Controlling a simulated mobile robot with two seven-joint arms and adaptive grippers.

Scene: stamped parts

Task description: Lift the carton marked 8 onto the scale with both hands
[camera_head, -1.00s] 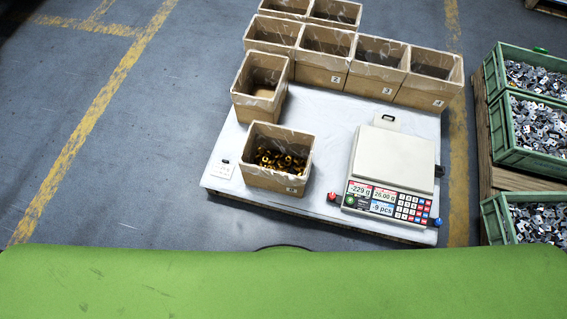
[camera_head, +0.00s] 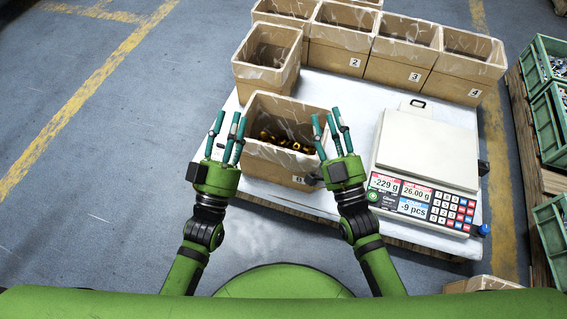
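The carton (camera_head: 268,166) is an open brown box with brass-coloured parts (camera_head: 287,140) inside. It stands upright on the white platform, left of the scale. Its front label is small and looks like an 8. The scale (camera_head: 425,150) has an empty plate; its panel reads -229 g, 26.00 g and -9 pcs. My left gripper (camera_head: 230,117) is open and empty at the carton's left side. My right gripper (camera_head: 327,115) is open and empty at its right side, between carton and scale. I cannot tell whether either touches the carton.
Several open cartons, some marked 2 (camera_head: 342,55), 3 (camera_head: 402,70) and 4 (camera_head: 465,82), stand behind. An unmarked carton (camera_head: 266,75) stands close behind the target. Green crates (camera_head: 549,120) are at the right. Another carton (camera_head: 480,284) shows at the bottom right.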

